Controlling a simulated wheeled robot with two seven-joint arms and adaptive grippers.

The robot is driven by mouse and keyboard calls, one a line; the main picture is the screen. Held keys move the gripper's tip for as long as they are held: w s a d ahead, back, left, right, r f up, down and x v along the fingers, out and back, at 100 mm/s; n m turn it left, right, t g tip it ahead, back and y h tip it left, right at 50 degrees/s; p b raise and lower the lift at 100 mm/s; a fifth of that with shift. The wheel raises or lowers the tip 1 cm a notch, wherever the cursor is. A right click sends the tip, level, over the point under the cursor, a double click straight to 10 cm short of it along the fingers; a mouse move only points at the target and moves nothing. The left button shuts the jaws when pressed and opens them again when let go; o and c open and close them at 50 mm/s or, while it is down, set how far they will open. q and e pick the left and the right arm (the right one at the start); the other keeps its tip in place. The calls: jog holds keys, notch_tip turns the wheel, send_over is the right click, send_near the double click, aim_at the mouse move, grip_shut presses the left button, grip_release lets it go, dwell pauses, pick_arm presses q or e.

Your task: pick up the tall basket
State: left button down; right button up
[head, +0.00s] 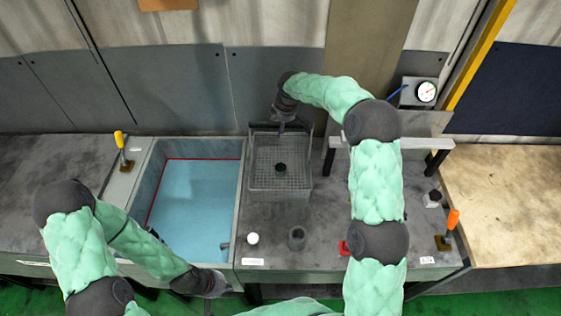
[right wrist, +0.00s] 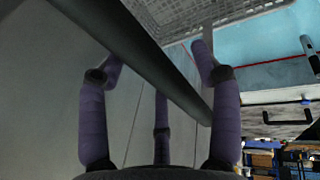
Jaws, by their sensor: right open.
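The tall basket (head: 266,182) is a grey wire-mesh basket with a dark handle, standing on the grey bench right of the blue basin. Its mesh also shows at the top of the right wrist view (right wrist: 210,14). My right gripper (head: 283,117) is at the back top of the basket, by the handle. In the right wrist view a dark bar (right wrist: 135,55), apparently the handle, runs diagonally between its spread purple fingers (right wrist: 158,75); they are not closed on it. My left gripper (head: 218,286) is low in front of the basin; its fingers are unclear.
The blue basin (head: 195,200) lies left of the basket. A small dark round object (head: 281,168) shows within the basket's outline. A white cap (head: 252,239) and a dark cup (head: 297,238) stand in front. A pressure gauge (head: 426,92) is at the back right. A wall panel stands close behind.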

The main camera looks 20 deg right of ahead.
jog(key=shift+c, duration=0.2)
grip_shut()
jog(key=shift+w+r, duration=0.1)
